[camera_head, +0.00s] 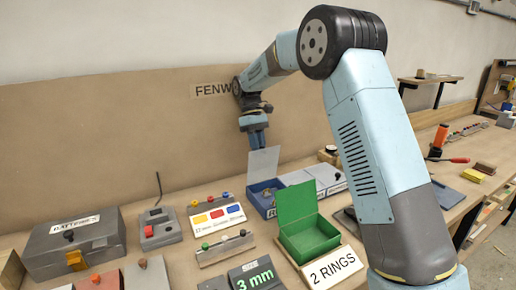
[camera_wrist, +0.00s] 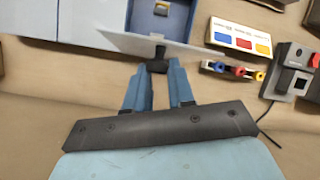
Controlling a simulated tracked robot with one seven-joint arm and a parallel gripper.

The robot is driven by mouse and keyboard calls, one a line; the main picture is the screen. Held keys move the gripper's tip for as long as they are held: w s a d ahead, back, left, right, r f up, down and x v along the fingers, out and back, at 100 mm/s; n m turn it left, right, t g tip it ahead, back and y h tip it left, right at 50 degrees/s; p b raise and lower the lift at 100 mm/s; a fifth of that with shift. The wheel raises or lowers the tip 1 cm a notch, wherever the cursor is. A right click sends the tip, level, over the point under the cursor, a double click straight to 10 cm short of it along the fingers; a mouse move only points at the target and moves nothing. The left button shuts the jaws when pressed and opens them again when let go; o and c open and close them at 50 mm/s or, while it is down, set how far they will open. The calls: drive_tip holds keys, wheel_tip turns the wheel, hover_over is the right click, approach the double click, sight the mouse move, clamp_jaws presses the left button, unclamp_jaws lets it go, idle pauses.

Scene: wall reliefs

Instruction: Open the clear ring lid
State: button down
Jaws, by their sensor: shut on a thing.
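The clear ring lid (camera_head: 263,163) stands raised, steeply tilted, at the blue box (camera_head: 258,203) near the back of the bench. The lid shows as a pale thin panel in the wrist view (camera_wrist: 200,52). My gripper (camera_head: 254,128) is at the lid's top edge. In the wrist view my gripper (camera_wrist: 157,72) has its two blue fingers closed around a small dark knob (camera_wrist: 158,66) on the lid's edge.
A green box (camera_head: 308,235) with its lid up stands in front, by a "2 RINGS" sign (camera_head: 334,268). Grey lidded compartments (camera_head: 325,175) adjoin the blue box on the right. The wall is close behind.

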drive_tip(key=shift+w+d+f, duration=0.2)
drive_tip(key=shift+w+d, duration=0.05)
drive_tip(key=shift+d, duration=0.15)
drive_tip(key=c, duration=1.2)
unclamp_jaws()
drive_tip(key=shift+f, duration=0.1)
drive_tip(key=shift+o, duration=1.2)
drive_tip(key=shift+a, duration=0.1)
drive_tip(key=shift+a, duration=0.1)
drive_tip(key=shift+r, duration=0.2)
